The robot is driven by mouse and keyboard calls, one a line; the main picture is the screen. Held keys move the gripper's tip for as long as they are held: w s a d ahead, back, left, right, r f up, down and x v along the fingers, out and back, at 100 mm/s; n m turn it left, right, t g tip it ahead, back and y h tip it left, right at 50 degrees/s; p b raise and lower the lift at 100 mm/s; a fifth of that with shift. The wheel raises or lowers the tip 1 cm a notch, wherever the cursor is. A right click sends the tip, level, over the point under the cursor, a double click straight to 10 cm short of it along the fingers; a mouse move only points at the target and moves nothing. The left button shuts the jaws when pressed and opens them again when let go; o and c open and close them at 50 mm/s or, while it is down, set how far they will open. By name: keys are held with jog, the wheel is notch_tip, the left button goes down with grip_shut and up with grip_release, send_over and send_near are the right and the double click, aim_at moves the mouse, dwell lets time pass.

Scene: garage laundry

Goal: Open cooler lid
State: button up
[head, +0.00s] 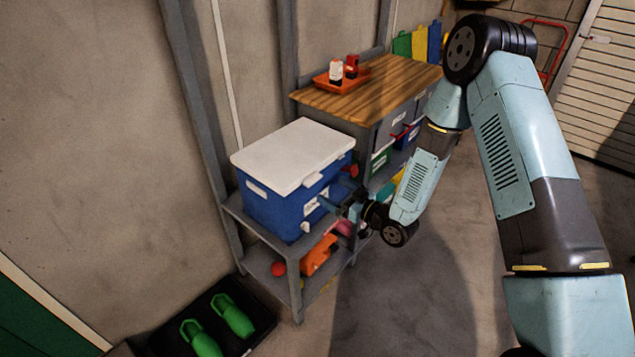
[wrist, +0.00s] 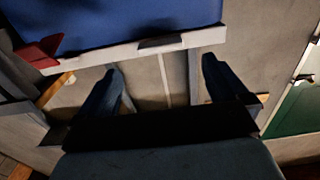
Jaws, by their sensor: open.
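The cooler has a blue body (head: 275,212) and a white lid (head: 292,155), and it stands on a grey shelf unit in the head view. The lid lies flat and closed on the body. A small pale latch tab (head: 312,180) sticks out at the lid's front edge. My gripper (head: 327,195) is open and empty, close to the cooler's front and just below the lid edge. In the wrist view, the blue body (wrist: 130,20) and pale lid rim (wrist: 120,53) lie beyond my spread fingertips (wrist: 160,68). I cannot tell whether a finger touches the cooler.
A wooden-topped workbench (head: 390,82) with an orange tray (head: 340,77) stands behind the cooler. The grey shelf (head: 294,252) holds an orange item (head: 319,255) and a red ball (head: 278,268) below. A black tray (head: 240,345) with green items lies at lower left. Floor to the right is clear.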

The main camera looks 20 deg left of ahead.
aim_at(317, 180)
jog(key=x, duration=0.7)
jog(key=shift+a, duration=0.2)
jog(key=shift+c, duration=0.4)
jog(key=c, duration=1.4)
jog(key=shift+w+d, duration=0.1)
jog(key=shift+c, duration=0.2)
jog(key=shift+r, duration=0.15)
